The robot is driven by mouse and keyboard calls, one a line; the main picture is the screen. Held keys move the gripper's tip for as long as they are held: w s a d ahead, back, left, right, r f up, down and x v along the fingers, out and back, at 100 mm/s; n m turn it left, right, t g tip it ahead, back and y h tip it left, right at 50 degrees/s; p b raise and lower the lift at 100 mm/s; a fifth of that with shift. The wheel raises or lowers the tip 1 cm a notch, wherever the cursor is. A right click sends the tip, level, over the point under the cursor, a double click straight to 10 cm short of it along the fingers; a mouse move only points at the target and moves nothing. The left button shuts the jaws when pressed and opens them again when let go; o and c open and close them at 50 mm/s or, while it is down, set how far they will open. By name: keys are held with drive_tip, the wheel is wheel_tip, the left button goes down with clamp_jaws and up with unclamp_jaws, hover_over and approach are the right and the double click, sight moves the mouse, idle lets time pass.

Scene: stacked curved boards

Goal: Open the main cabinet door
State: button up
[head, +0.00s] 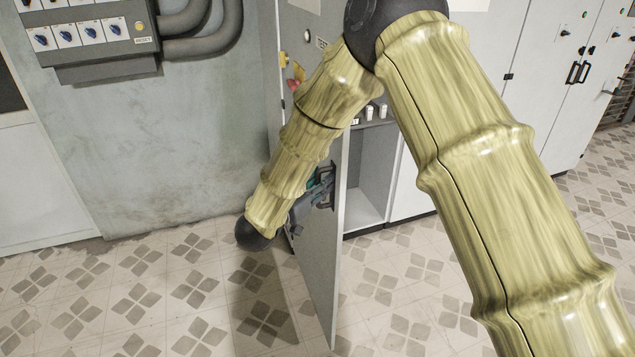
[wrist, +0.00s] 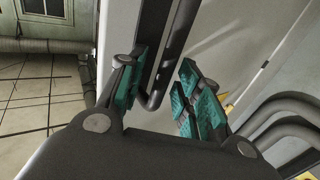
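The main cabinet door (head: 338,255) is a light grey panel that stands swung out from the cabinet (head: 372,185), seen nearly edge-on in the head view. A dark bar handle (wrist: 176,45) is on the door's face in the wrist view. My gripper (head: 316,192) is at the handle side of the door, partly hidden by my arm in the head view. In the wrist view my gripper (wrist: 165,80) has its teal pads apart, with the handle bar between them, closer to the left pad. Firm contact cannot be made out.
An open compartment with a pale inner floor (head: 362,215) shows behind the door. More closed cabinets (head: 545,125) stand to the right. A grey wall (head: 185,130) with a switch box (head: 90,35) and pipes (head: 205,30) is to the left. The patterned tile floor (head: 150,290) is clear.

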drive_tip(key=v, duration=1.2)
drive_tip(key=shift+w+f, duration=0.1)
